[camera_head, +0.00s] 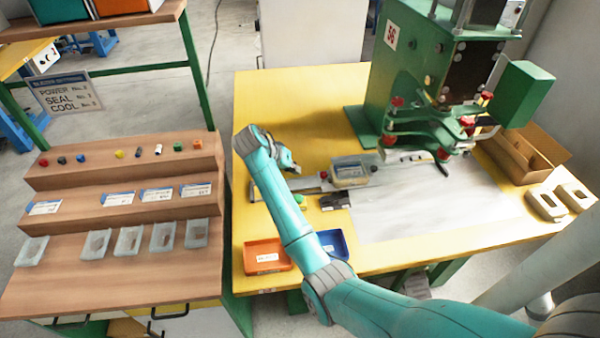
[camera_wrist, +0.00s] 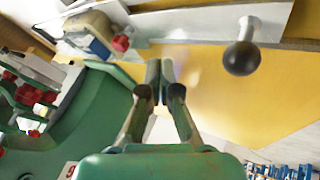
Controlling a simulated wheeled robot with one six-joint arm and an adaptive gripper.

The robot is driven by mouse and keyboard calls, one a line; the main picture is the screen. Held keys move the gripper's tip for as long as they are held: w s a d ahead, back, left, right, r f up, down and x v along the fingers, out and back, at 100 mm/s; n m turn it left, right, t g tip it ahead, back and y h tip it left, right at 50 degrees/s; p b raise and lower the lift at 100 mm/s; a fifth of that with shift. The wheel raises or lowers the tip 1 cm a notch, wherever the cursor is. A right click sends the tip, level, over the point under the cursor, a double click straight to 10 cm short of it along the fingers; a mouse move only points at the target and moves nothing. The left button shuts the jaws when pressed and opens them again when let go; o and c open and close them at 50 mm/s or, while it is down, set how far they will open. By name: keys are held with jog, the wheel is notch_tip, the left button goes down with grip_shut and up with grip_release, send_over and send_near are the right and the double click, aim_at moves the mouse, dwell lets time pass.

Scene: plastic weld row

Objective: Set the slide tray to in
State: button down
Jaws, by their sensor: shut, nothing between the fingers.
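The slide tray shows as a pale metal strip (camera_head: 312,184) on the yellow table, with a clear-sided box (camera_head: 350,171) at its right end, in front of the green press. In the wrist view the strip (camera_wrist: 190,24) runs across the top, the box (camera_wrist: 92,34) is at upper left, and a dark ball knob (camera_wrist: 242,57) stands at the right. I cannot make out the knob in the head view, where my arm covers part of the strip. My gripper (camera_head: 293,168) is shut and empty behind the strip. In the wrist view its fingertips (camera_wrist: 160,70) are left of the knob, apart from it.
The green press (camera_head: 405,75) with red-knobbed clamps stands right of my gripper. An orange bin (camera_head: 267,256) and a blue bin (camera_head: 334,243) sit at the table's front edge. A cardboard box (camera_head: 520,155) is at the right. The yellow table behind my gripper is clear.

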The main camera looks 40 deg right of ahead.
jog(key=w+a+r+n+t, duration=0.1)
jog(key=w+a, duration=0.3)
jog(key=a, duration=0.3)
jog(key=w+a+n+t, duration=0.1)
jog(key=w+a, duration=0.2)
jog(key=a, duration=0.4)
jog(key=x, duration=0.9)
jog(key=shift+w+f, duration=0.15)
jog(key=shift+f, duration=0.05)
jog(key=shift+d, duration=0.1)
jog(key=shift+d, duration=0.1)
